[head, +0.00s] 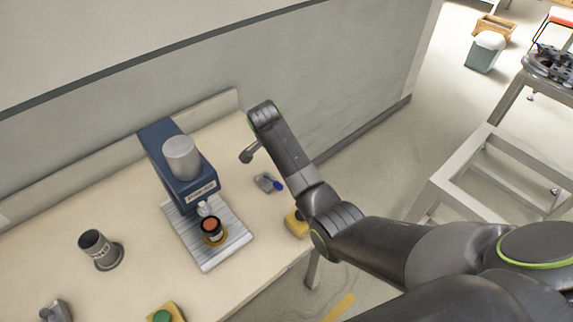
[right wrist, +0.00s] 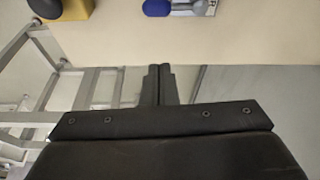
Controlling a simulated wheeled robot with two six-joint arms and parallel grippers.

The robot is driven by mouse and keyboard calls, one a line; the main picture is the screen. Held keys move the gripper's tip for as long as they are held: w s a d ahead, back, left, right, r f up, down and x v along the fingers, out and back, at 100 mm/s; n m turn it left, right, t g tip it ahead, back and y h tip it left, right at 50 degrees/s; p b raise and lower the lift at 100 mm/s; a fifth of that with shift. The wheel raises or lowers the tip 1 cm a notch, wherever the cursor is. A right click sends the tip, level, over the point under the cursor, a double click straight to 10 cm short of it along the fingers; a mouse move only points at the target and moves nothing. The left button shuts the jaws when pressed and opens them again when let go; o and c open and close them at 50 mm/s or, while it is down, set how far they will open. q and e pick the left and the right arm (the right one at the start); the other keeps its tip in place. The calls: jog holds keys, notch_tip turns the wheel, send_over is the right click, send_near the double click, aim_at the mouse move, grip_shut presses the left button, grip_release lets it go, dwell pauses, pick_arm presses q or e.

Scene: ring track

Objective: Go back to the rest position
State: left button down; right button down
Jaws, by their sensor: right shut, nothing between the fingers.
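My right arm comes in from the right in the head view and is raised above the right end of the table (head: 130,275). Its gripper (head: 249,154) is small there and points left, near the wall behind the table. In the right wrist view the two black fingers (right wrist: 158,84) are together with nothing between them. My left gripper is not in view.
A blue machine with a silver cylinder (head: 182,158) stands on the table, a small orange-topped jar (head: 212,229) before it. A dark cup (head: 95,244), a grey-and-blue object (head: 267,183) and a yellow block (head: 295,224) are nearby. A metal frame (head: 480,150) stands right.

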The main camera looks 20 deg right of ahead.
jog(key=shift+s+r, duration=0.1)
jog(key=shift+r, duration=0.15)
jog(key=shift+f, duration=0.1)
